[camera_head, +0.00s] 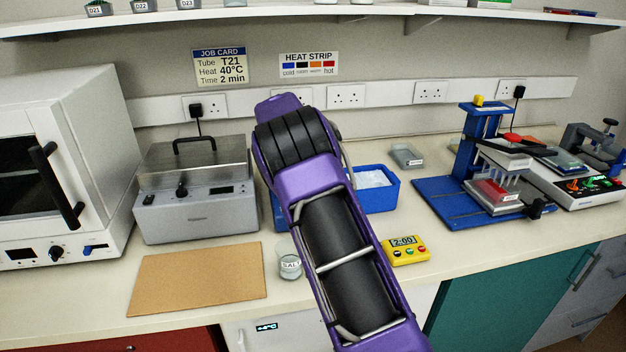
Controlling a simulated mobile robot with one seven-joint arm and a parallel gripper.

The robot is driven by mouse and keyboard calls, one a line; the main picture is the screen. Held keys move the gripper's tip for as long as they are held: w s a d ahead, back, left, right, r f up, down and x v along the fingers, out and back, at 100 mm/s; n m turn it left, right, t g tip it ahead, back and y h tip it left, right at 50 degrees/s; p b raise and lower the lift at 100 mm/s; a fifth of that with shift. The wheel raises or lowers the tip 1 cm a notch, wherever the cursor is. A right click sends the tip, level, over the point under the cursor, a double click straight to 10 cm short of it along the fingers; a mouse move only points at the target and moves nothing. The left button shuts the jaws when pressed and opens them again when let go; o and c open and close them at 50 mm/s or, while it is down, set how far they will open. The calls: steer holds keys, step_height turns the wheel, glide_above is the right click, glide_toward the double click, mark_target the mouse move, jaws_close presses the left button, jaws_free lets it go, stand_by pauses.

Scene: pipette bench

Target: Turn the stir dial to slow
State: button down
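No dial in view can be read as the stir dial for sure. A black dial (181,190) sits on the front of the grey lidded bath (215,212) at the left, with a small display to its right. Another black dial (55,253) is on the front panel of the white oven (100,215) at the far left. Their settings are too small to read. My purple and black arm rises through the middle of the view and hides part of the bench behind it. My gripper does not show.
A brown board (198,280) lies before the bath, beside a jar labelled SALT (289,265). A yellow timer (405,250) and a blue ice box (378,192) are right of my arm. A blue stand (450,200) and white device (575,188) are at the right.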

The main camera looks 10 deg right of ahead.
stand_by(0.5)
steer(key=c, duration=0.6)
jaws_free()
